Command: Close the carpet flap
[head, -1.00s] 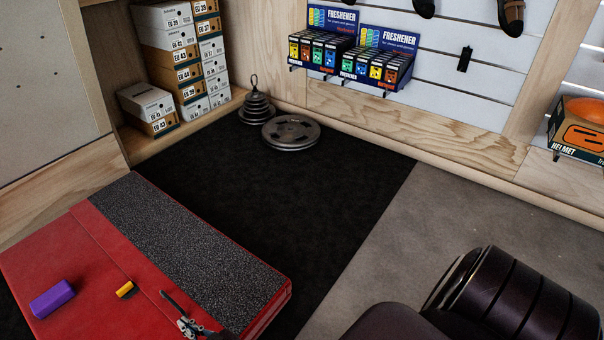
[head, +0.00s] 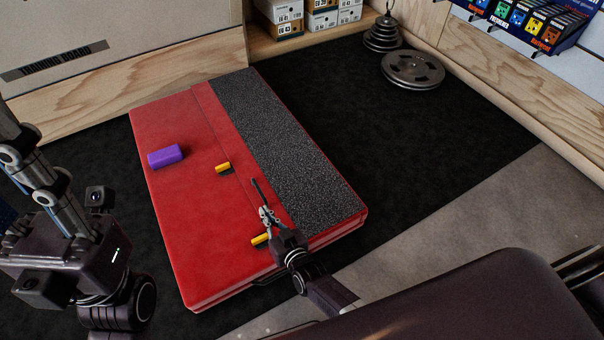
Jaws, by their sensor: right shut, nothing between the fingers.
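A red crash pad (head: 185,230) lies flat on the floor in the head view. A speckled dark grey carpet strip (head: 285,145) runs along its right side and looks flat on the pad. Two yellow tabs, one farther (head: 223,168) and one nearer (head: 260,239), sit on the red part left of the strip. My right gripper (head: 257,186) is shut and empty, over the red surface by the strip's left edge; I cannot tell whether it touches. My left gripper (head: 45,195) is at the left edge, clear of the pad. Its fingertips are not clearly seen.
A purple block (head: 165,156) sits on the pad's left part. Weight plates (head: 412,69) and a stack of smaller weights (head: 383,32) stand at the back right. Shoe boxes (head: 280,30) are on a shelf behind. The black mat right of the pad is clear.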

